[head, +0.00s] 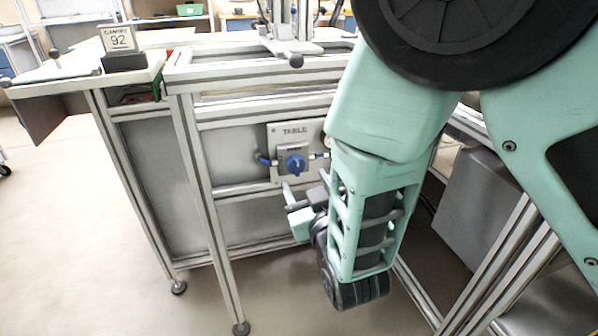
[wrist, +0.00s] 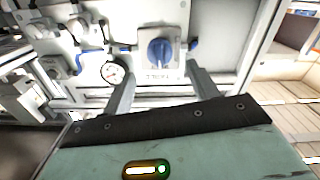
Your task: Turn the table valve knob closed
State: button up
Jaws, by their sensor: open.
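The table valve knob (head: 295,164) is a round blue knob on a grey square plate, under a label reading TABLE on the side panel of the metal frame. In the wrist view the blue knob (wrist: 160,52) is ahead of the fingers, near the middle, with the label upside down below it. My gripper (head: 302,190) is just below and in front of the knob in the head view. In the wrist view my gripper (wrist: 163,84) has its two fingers apart, one on each side below the knob, with nothing between them. I see no contact with the knob.
A round gauge (wrist: 114,72) sits beside the knob, with blue pipe fittings and more valve parts (wrist: 60,66) further left. A frame post (head: 205,200) stands left of the panel. Floor at lower left is clear.

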aim_at(298, 168)
jog(key=shift+x, duration=2.7)
jog(key=c, duration=1)
